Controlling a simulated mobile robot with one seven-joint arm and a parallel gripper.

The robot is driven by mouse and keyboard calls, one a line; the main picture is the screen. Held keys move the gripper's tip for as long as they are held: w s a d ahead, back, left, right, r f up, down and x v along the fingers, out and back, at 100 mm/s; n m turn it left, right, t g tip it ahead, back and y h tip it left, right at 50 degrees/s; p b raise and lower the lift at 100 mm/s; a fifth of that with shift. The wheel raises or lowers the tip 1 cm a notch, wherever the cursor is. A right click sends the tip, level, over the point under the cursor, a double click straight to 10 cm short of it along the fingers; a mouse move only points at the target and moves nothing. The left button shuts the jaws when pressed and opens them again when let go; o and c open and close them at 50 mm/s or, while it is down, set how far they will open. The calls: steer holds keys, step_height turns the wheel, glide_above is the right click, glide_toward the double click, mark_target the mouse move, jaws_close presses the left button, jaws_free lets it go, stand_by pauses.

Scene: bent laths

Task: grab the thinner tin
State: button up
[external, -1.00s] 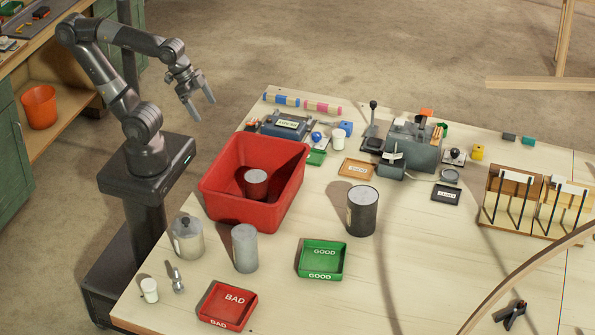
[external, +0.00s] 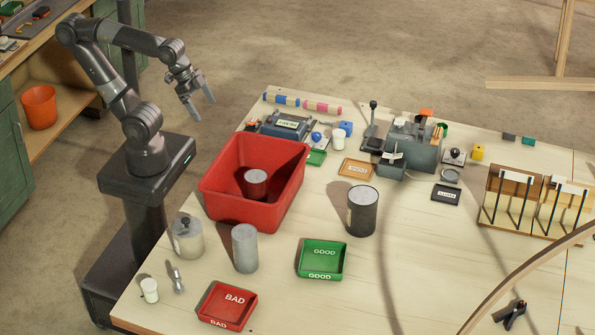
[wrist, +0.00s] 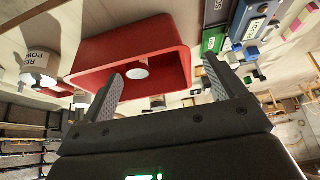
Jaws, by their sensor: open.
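My gripper (external: 202,108) is open and empty, held in the air behind and left of the table; its two fingers also show in the wrist view (wrist: 162,68). Several tins are in view. A plain light grey, slim tin (external: 245,250) stands upright in front of the red crate. A wider dark grey tin (external: 361,213) stands right of the crate. A short grey tin (external: 256,185) is inside the crate, its lower part partly hidden. I cannot read a label that names the thinner tin. My gripper touches none of them.
The red crate (external: 225,208) stands at the table's left edge; it also shows in the wrist view (wrist: 100,48). A knobbed pale canister (external: 188,240), green GOOD tray (external: 323,275) and red BAD tray (external: 227,305) are near the front. Machinery (external: 410,150) fills the back.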

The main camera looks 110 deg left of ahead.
steer(key=shift+o, duration=0.2)
steer(key=w+d+r+m+h, duration=0.2)
steer(key=w+d+r+m, duration=0.15)
steer(key=w+d, duration=0.55)
steer(key=m+g+h, duration=0.1)
steer(key=m+g, duration=0.1)
steer(key=m, duration=0.3)
glide_toward(243, 231)
steer(key=f, duration=0.1)
steer(key=x, duration=1)
steer(key=shift+w+d+f, duration=0.2)
steer(key=shift+w+f, duration=0.05)
steer(key=shift+f, duration=0.05)
steer(key=shift+c, duration=0.5)
